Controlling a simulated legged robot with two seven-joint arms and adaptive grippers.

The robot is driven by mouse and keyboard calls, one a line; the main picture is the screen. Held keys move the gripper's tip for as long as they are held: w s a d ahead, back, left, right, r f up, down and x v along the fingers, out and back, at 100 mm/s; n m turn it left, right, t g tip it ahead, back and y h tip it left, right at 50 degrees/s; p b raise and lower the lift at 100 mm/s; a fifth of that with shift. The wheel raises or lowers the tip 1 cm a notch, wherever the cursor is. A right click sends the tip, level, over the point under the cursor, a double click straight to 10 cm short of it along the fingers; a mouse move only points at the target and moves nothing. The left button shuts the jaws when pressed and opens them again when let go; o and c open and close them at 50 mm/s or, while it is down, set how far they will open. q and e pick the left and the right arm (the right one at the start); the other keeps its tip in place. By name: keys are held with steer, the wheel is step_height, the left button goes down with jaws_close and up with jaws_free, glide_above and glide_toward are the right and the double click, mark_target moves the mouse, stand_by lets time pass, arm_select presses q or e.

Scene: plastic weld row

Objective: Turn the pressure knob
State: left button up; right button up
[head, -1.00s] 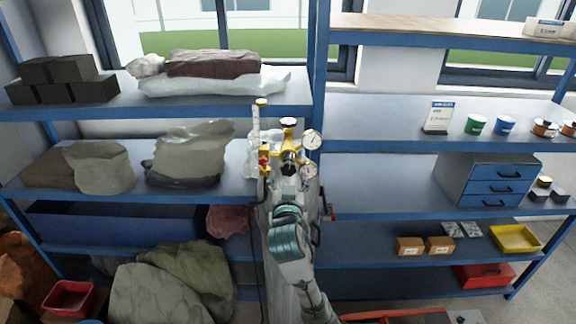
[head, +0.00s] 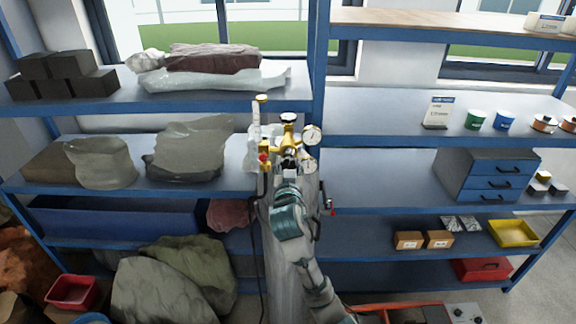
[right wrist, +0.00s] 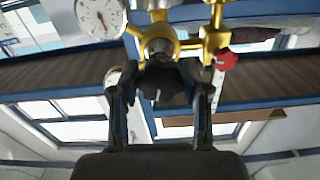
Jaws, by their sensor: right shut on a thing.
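In the head view the gripper and wrist largely hide the knob. A small red knob (right wrist: 227,61) is beside the fingers in the wrist view. My left gripper is not in view.
A clear upright flow tube (head: 256,125) stands just left of the regulator. A grey cylinder (head: 285,265) is below, partly behind my arm. Blue shelves (head: 220,103) with wrapped bundles, rocks, boxes and a drawer unit (head: 490,178) stand behind on both sides.

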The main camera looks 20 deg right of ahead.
steer(key=shift+m+b, duration=0.4)
steer(key=shift+m, duration=0.8)
steer(key=o, duration=1.1)
steer(key=shift+o, duration=0.2)
steer(key=shift+s+a, duration=0.1)
steer(key=v, duration=1.1)
steer(key=shift+s+a, duration=0.25)
steer(key=shift+s, duration=0.1)
steer(key=shift+d, duration=0.1)
